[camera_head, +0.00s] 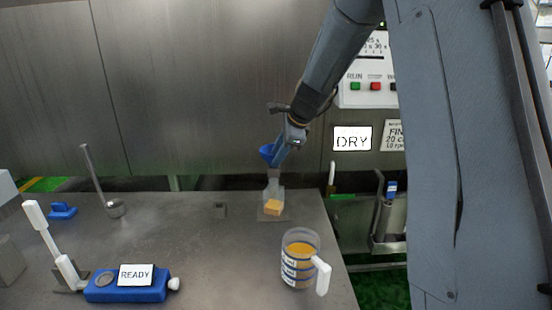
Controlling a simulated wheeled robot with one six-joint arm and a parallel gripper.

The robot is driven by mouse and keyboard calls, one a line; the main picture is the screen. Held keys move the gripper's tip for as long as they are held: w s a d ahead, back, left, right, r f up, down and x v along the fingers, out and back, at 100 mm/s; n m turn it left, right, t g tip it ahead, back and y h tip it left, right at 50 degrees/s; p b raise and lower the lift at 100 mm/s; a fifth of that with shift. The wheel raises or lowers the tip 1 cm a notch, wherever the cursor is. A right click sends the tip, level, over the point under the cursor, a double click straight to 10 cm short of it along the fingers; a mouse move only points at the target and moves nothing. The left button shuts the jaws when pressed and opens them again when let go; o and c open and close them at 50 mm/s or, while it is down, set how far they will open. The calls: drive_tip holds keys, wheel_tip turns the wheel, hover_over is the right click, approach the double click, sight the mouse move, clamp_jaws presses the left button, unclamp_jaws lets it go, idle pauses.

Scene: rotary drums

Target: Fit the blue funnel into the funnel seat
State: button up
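The blue funnel (266,152) is at the fingers of my gripper (283,152), raised above the back right of the table. My gripper appears shut on its side, though the fingertips are small and partly merge with the blue. Directly below in the picture stands a clear vessel (273,191) with a yellow-orange block (273,207) at its base, on a small grey plate. A grey piece shows between funnel and vessel; I cannot tell whether they touch. I cannot make out for sure which part is the funnel seat.
A clear measuring jug (299,262) with orange contents and a white handle stands near the table's right edge. A blue device (126,290) with a READY display, a metal ladle (113,207) and a blue piece (62,211) are at left. The table's middle is mostly clear.

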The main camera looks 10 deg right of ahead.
drive_tip(key=b+v, duration=0.1)
drive_tip(key=v, duration=0.5)
drive_tip(key=shift+s+d, duration=0.1)
